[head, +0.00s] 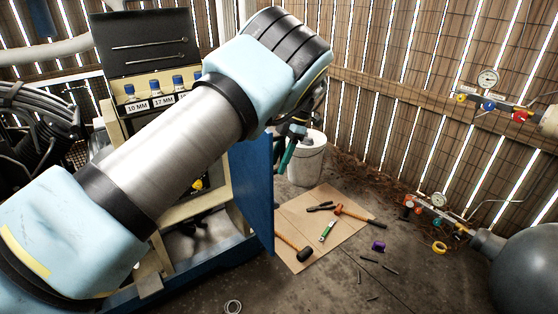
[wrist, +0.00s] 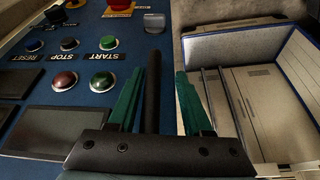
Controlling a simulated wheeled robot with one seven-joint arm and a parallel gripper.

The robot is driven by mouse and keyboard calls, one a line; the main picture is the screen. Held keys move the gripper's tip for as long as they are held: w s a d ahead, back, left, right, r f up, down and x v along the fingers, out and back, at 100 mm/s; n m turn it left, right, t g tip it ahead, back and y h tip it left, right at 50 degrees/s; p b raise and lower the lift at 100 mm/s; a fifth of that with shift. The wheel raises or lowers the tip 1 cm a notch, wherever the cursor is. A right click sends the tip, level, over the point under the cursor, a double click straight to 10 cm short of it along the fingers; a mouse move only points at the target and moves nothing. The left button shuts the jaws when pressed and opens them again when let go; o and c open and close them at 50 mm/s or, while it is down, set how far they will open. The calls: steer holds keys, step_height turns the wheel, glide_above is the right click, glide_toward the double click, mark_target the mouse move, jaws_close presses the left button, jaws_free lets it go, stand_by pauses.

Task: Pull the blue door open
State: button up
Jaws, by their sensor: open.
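The blue door (head: 252,190) stands swung out from the cabinet in the head view, seen nearly edge-on, with part of the cabinet inside visible behind it. In the wrist view a blue panel (wrist: 75,100) with push buttons labelled START, STOP and RESET fills the left side. A dark upright bar (wrist: 153,90), which looks like a handle, stands between the green fingers of my gripper (wrist: 160,72). The fingers are open, with gaps beside the bar. In the head view my gripper (head: 286,160) is just right of the door, partly hidden by my arm.
A white bucket (head: 308,160) stands behind my gripper. A cardboard sheet (head: 300,262) with hammers and other tools lies on the floor right of the door. A purple item (head: 378,246) and small rods lie nearby. A grey tank (head: 530,270) is at the right.

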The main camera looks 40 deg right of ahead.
steer(key=shift+w, duration=0.1)
steer(key=shift+d+r, duration=0.2)
steer(key=shift+r, duration=0.3)
steer(key=b+v, duration=0.1)
steer(key=v, duration=0.8)
steer(key=shift+r+b, duration=0.3)
steer(key=shift+b, duration=0.1)
steer(key=shift+d, duration=0.1)
